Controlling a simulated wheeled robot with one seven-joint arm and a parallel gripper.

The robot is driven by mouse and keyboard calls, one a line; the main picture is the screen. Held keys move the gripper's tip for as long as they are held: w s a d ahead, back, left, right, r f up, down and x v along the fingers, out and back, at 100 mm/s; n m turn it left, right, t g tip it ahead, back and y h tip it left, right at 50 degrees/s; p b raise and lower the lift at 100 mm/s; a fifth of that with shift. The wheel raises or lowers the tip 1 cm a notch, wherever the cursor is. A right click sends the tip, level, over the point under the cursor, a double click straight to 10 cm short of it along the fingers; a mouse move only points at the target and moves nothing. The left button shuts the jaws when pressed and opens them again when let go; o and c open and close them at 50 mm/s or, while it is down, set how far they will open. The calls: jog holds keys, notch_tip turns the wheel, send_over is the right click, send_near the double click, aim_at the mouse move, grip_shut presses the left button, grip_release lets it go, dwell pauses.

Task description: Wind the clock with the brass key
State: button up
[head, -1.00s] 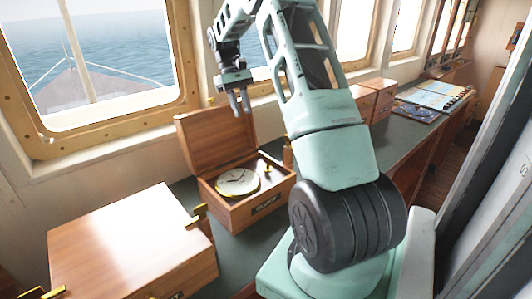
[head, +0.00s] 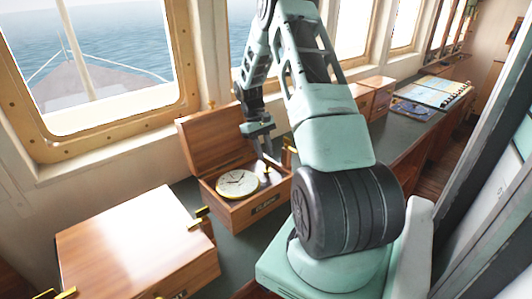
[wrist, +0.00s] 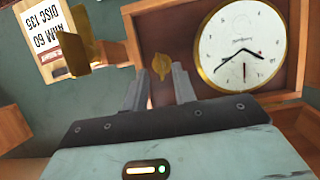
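The clock (head: 237,184) has a white dial in a brass rim and lies face up in an open wooden box (head: 232,214) with its lid raised. It also shows in the wrist view (wrist: 240,45) at the upper right. The brass key (wrist: 161,66) stands beside the dial, in the box's narrow side section. My gripper (wrist: 157,84) is open, and the key shows between and just beyond its fingertips. In the head view my gripper (head: 268,160) is low over the right part of the box, and its fingers mostly hide the key. I cannot see contact.
A closed wooden box (head: 130,245) with brass fittings stands at the front left. More wooden boxes (head: 375,95) and a chart (head: 440,92) lie farther along the green counter (head: 400,135). In the wrist view a printed label (wrist: 52,40) and a brass fitting (wrist: 72,48) show at the left.

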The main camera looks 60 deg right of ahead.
aim_at(267, 164)
jog(key=shift+x, duration=1.25)
grip_shut()
jog(key=shift+n, duration=0.5)
